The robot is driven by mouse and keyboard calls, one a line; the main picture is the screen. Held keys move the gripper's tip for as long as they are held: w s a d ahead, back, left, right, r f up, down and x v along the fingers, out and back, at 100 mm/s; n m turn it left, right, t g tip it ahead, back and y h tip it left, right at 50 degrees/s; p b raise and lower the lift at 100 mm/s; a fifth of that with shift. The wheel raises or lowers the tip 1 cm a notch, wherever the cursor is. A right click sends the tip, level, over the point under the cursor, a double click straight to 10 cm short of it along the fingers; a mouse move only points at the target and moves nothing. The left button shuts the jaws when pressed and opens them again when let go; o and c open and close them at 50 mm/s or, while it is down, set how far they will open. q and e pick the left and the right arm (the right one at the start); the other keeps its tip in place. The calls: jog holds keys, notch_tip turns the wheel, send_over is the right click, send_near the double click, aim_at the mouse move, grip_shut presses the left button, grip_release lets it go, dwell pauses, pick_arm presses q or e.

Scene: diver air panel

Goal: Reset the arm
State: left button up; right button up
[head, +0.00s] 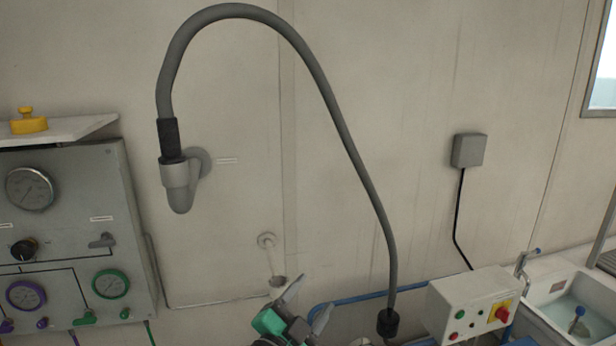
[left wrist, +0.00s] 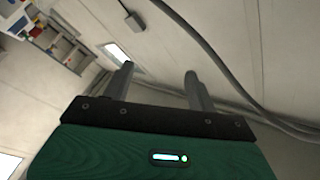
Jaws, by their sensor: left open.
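My left gripper (head: 306,306) shows at the bottom middle of the head view, with its green body and two grey fingers spread apart. It is open, with nothing between the fingers. In the left wrist view my left gripper (left wrist: 159,82) also shows its two fingers apart, in front of the wall. The rest of my left arm is mostly out of the picture. My right gripper is not in either view.
A grey hose (head: 345,140) arches from a wall holder (head: 177,178) to a black fitting (head: 388,323). A gauge panel (head: 75,190) stands left. A control box (head: 470,305) and sink (head: 560,290) stand right. The wall between panel and hose is mostly bare.

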pick_arm(q)
jog(key=s+a+f+n+g+y, duration=0.35)
jog(key=a+f, duration=0.25)
jog(key=f, duration=0.3)
jog(key=s+a+f+n+g+y, duration=0.2)
jog(key=s+a+f+n+y, duration=0.25)
jog(key=a+f, duration=0.35)
jog(key=s+a+f+n+g+y, duration=0.1)
jog(key=s+a+f+n+g, duration=0.2)
jog(key=s, duration=0.4)
jog(key=s+a+f+g, duration=0.25)
jog(key=s+f, duration=0.25)
jog(key=s, duration=0.3)
jog(key=s+a+f+n+g+y, duration=0.1)
jog(key=s+a+f+n+g, duration=0.2)
jog(key=s, duration=0.4)
notch_tip(320, 180, down, 40)
jog(key=m+b, duration=0.1)
jog(key=b, duration=0.6)
jog(key=s+a+f+g+b, duration=0.1)
jog(key=s+a+f+b, duration=0.1)
jog(key=s+f, duration=0.7)
jog(key=s+a+f+g+b, duration=0.1)
jog(key=s+a+f+b, duration=0.1)
jog(key=s+f, duration=0.8)
notch_tip(320, 180, down, 5)
jog(key=shift+s+r+b, duration=0.1)
jog(key=shift+s+b, duration=0.2)
jog(key=shift+b, duration=0.15)
